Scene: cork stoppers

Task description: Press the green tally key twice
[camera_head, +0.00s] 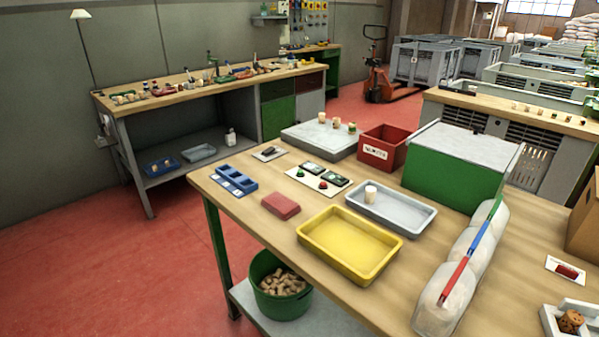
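A white tally panel (312,184) lies on the wooden table, left of the grey tray. The green tally key (300,173) is a small round button on its left part. A red key (323,185) sits to its right and nearer the front. Two small dark counter boxes stand behind the keys, one at the left (312,168) and one at the right (335,179); their readings are too small to tell. Neither of my grippers shows in this view.
On the table (270,227) are a blue divided tray (236,181), a red block (281,206), a yellow tray (349,243) and a grey tray (408,214) holding a cork (370,193). A red bin (379,146) and green box (452,178) stand behind. Clear bags (443,298) lie right.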

